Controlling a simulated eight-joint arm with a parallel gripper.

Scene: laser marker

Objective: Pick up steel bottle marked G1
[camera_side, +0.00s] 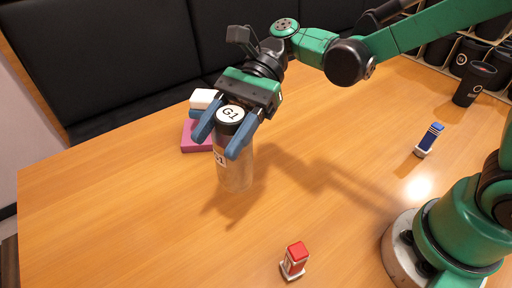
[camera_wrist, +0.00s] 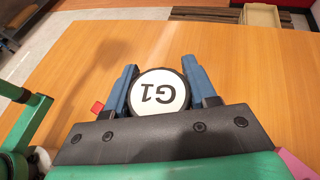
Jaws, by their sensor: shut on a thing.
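The steel bottle marked G1 (camera_side: 235,170) has a silver body and a dark cap with a white round G1 label. In the wrist view, the bottle's G1 cap (camera_wrist: 160,92) sits between the two blue fingers. My gripper (camera_side: 221,138) is shut on the bottle near its cap, and it also shows in the wrist view (camera_wrist: 159,88). Whether the bottle's base touches the table is hard to tell.
A pink block (camera_side: 197,136) and a white block (camera_side: 204,99) are behind the bottle. A red-topped stamp (camera_side: 295,260) stands at the front and a blue one (camera_side: 430,140) at the right. Dark cups (camera_side: 474,82) are at the far right. The table's left side is clear.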

